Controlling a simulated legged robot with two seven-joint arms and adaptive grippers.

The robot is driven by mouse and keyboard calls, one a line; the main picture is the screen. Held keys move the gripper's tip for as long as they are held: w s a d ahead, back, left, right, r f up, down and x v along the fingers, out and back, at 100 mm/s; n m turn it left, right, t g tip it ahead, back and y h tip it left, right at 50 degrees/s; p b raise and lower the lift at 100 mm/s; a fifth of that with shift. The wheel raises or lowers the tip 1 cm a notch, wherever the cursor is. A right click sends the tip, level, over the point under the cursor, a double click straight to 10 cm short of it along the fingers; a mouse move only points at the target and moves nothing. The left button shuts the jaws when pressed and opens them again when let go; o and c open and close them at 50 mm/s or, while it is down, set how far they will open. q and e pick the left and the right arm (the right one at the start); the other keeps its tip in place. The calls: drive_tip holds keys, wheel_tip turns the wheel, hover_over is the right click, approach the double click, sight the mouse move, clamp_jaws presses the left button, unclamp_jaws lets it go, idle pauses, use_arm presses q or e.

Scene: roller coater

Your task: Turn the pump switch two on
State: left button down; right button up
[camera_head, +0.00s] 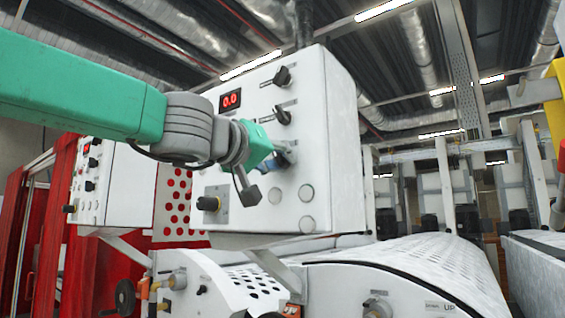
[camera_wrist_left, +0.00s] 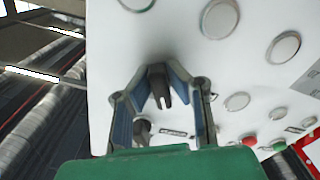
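The white control box (camera_head: 325,150) carries a column of black rotary switches: an upper one (camera_head: 283,76), a middle one (camera_head: 282,115), and a lower one (camera_head: 290,155) partly hidden by my left gripper (camera_head: 268,172). I cannot read which label is pump switch two. In the left wrist view, my left gripper (camera_wrist_left: 160,75) is partly open, its blue-lined fingers on either side of a black switch knob (camera_wrist_left: 158,88). I cannot tell whether the fingers touch it. Another black knob (camera_wrist_left: 142,131) shows lower, between the fingers. My right gripper is not in view.
A red display (camera_head: 230,100) reads 0.0 at the box's upper left. A black knob (camera_head: 209,203) and round grey buttons (camera_head: 306,193) sit low on the face. A second white panel (camera_head: 98,185) stands left by red framing.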

use_arm(q)
drive_tip(key=shift+w+a, duration=0.15)
drive_tip(key=m, duration=0.2)
drive_tip(key=shift+f+m, duration=0.2)
drive_tip(key=shift+m, duration=0.2)
drive_tip(key=m+b, duration=0.1)
drive_tip(key=m, duration=0.1)
drive_tip(key=shift+m, duration=0.4)
drive_tip(key=m+b, duration=0.1)
drive_tip(key=m, duration=0.2)
drive_tip(key=shift+f, duration=0.1)
drive_tip(key=shift+m+b, duration=0.4)
drive_tip(key=shift+m, duration=1.3)
